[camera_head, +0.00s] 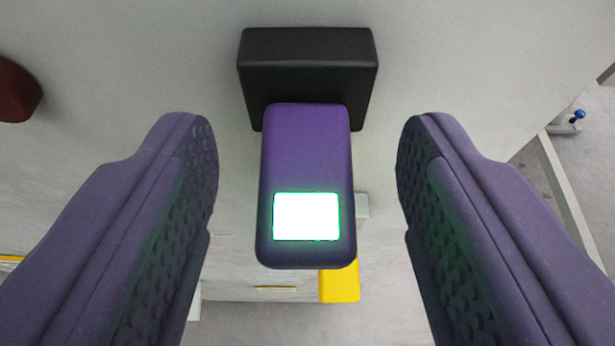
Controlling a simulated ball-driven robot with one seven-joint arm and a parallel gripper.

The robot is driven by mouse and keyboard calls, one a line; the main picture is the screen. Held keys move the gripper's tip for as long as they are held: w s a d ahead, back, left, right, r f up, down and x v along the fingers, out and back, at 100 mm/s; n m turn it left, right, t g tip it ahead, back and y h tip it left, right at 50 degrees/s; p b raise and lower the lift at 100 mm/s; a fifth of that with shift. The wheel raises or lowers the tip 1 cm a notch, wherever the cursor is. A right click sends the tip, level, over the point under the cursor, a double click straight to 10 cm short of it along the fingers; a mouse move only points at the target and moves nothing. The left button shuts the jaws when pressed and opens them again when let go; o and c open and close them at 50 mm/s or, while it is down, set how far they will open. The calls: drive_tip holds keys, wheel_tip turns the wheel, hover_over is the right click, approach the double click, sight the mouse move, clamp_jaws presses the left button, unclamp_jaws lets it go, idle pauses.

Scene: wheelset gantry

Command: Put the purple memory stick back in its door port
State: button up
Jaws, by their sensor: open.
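The purple memory stick (306,155) is in the middle of the head camera view, with a bright white panel edged in green light near its close end. Its far end meets a black block (308,60) on the pale wall, which looks like the door port. How deep it sits in the block is hidden. My gripper (307,165) is open, with one purple finger to the left and one to the right of the stick. There is a clear gap on both sides, and neither finger touches it.
A dark red rounded object (15,90) sits on the pale surface at the left. A yellow block (339,286) shows below and beyond the stick. A small blue-knobbed item (578,115) is at the far right. The wall around the black block is bare.

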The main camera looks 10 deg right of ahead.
sight(305, 269)
drive_tip(key=shift+w, duration=0.1)
drive_tip(key=c, duration=1)
drive_tip(key=shift+f, duration=0.1)
drive_tip(key=shift+s+a+f, duration=0.1)
drive_tip(key=shift+s+a, duration=0.15)
drive_tip(key=shift+s, duration=0.85)
drive_tip(key=shift+s+a+f, duration=0.1)
drive_tip(key=shift+s+a, duration=0.15)
drive_tip(key=shift+s, duration=0.8)
